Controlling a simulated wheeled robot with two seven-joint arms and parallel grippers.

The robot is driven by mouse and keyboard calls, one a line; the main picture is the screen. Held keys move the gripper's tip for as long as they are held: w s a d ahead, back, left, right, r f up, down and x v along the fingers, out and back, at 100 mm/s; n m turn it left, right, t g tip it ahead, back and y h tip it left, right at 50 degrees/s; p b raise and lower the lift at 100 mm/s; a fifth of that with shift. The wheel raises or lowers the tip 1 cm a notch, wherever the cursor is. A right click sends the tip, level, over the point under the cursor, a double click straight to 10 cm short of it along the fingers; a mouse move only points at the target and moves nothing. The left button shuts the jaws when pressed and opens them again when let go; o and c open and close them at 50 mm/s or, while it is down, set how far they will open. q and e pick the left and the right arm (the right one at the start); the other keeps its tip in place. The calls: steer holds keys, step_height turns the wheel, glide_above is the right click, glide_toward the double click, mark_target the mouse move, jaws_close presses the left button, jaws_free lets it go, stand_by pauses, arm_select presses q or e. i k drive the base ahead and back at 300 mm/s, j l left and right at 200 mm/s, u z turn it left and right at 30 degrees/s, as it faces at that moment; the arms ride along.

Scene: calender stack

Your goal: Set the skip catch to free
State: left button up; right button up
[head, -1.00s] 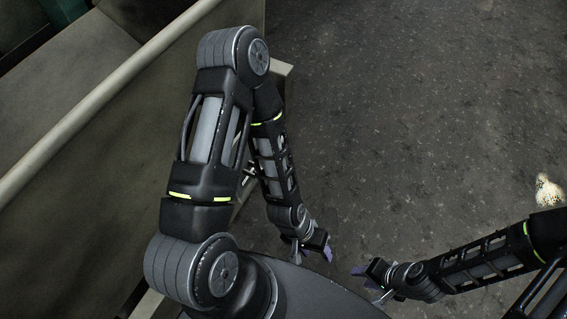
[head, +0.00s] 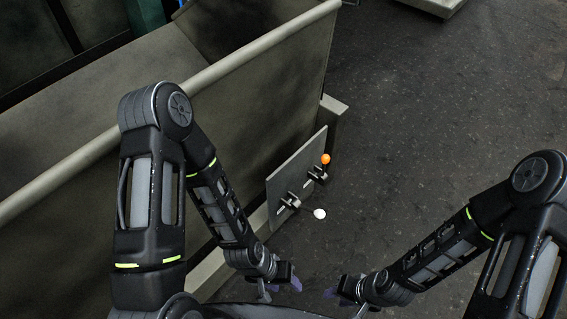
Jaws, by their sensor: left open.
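A grey upright panel (head: 298,172) on the side of the large machine carries two levers. One lever ends in an orange ball (head: 326,159) and points up. The other ends in a white ball (head: 320,214) and sticks out lower, toward the floor side. No label is readable, so I cannot tell which is the skip catch. My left gripper (head: 281,287) is open and empty, below the panel in the picture and apart from both levers. My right gripper (head: 345,299) is to its right, with its fingers apart and nothing seen between them.
The grey machine trough (head: 130,90) with a long rounded rail (head: 240,70) fills the left side. A ledge (head: 334,115) stands at the panel's far end. Dark speckled floor (head: 430,130) is open to the right. A pale block (head: 435,6) lies at the top.

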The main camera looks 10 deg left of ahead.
mark_target(325, 158)
steer(key=i+z, duration=0.75)
steer(key=z, duration=0.2)
